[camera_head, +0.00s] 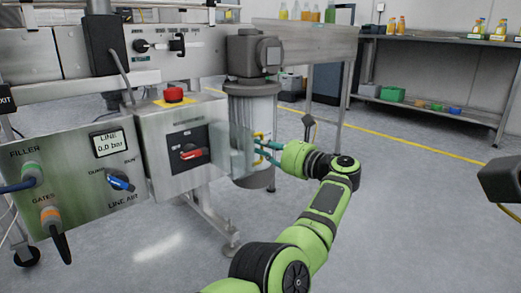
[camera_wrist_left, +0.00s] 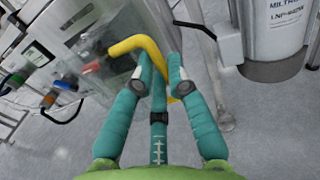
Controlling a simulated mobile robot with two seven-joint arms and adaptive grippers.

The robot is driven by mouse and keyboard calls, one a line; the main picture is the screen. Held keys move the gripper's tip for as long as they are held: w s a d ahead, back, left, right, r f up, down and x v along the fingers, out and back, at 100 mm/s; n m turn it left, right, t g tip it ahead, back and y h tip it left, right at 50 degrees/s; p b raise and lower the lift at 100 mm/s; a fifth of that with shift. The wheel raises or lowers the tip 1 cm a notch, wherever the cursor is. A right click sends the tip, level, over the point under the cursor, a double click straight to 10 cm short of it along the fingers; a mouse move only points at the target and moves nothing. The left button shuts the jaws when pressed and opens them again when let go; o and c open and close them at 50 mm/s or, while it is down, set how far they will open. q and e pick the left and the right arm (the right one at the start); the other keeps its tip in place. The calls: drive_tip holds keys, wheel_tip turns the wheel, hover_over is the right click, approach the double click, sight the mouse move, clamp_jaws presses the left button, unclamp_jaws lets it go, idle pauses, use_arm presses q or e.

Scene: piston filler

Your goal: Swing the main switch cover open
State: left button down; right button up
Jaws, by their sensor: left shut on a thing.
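The main switch is a red rotary handle (camera_head: 191,152) on a dark plate on the front of a steel box. The clear main switch cover (camera_head: 232,153) stands out at the box's right side, swung away from the switch face. Its yellow handle (camera_head: 259,139) is at the cover's outer edge; it also shows as a bent yellow bar in the left wrist view (camera_wrist_left: 138,43). My left gripper (camera_head: 262,153) has its teal fingers around this handle, which passes between the fingertips (camera_wrist_left: 160,80). My right gripper cannot be made out.
A red emergency button (camera_head: 173,94) tops the box. A filler panel (camera_head: 80,175) with a blue knob and cables is at the left. A white cylinder (camera_head: 240,110) stands close behind the cover. Open floor (camera_head: 420,210) lies to the right, before a metal shelf (camera_head: 430,108).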

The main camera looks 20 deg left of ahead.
use_arm(q)
drive_tip(key=shift+w+d+f, duration=0.1)
drive_tip(key=shift+w+d, duration=0.2)
drive_tip(key=shift+w, duration=0.05)
drive_tip(key=c, duration=1.2)
unclamp_jaws()
drive_tip(key=shift+d, duration=0.15)
drive_tip(key=shift+v, duration=3.6)
drive_tip(key=shift+s, duration=0.1)
